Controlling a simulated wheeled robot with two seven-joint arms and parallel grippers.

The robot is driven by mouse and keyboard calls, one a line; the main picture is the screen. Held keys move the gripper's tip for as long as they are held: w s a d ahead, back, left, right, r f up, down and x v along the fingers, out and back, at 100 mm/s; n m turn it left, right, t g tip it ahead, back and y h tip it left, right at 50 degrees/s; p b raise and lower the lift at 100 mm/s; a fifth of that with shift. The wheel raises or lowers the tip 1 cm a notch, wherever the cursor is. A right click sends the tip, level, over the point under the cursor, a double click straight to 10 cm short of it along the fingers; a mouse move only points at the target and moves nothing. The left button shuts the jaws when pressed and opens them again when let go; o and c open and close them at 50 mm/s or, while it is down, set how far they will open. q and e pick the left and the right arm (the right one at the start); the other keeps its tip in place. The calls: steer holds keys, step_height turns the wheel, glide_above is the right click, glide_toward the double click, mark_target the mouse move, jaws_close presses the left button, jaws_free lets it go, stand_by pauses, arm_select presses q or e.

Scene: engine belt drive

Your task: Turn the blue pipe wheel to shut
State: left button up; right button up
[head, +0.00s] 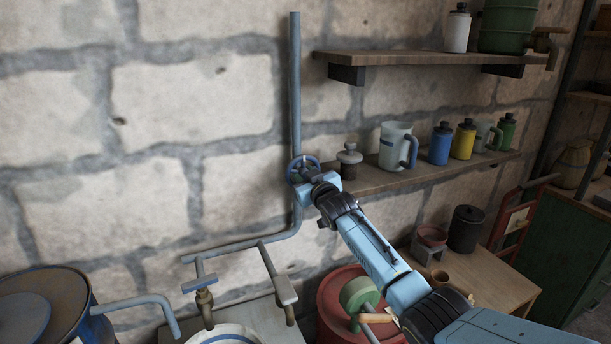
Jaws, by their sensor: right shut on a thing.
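The blue pipe wheel (298,163) sits on the grey-blue vertical pipe (295,80) that runs down the stone wall in the head view. My right arm reaches in from the lower right. My right gripper (307,175) is at the wheel's lower right side and shut on it. The gripper's body hides part of the wheel, and the fingertips are hard to make out. My left gripper is not in view.
A shelf (420,178) with a jug (393,146) and several bottles is close to the right of the wheel. Below are taps (205,302), a red drum (335,300) and a blue barrel (75,310). The wall left of the pipe is clear.

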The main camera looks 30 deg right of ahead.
steer(key=shift+r, duration=0.35)
steer(key=o, duration=0.7)
steer(key=shift+w+f, duration=0.1)
steer(key=shift+f, duration=0.1)
steer(key=shift+f, duration=0.1)
steer(key=s, duration=1.3)
steer(key=shift+s+a+b, duration=0.2)
steer(key=shift+a+b, duration=0.15)
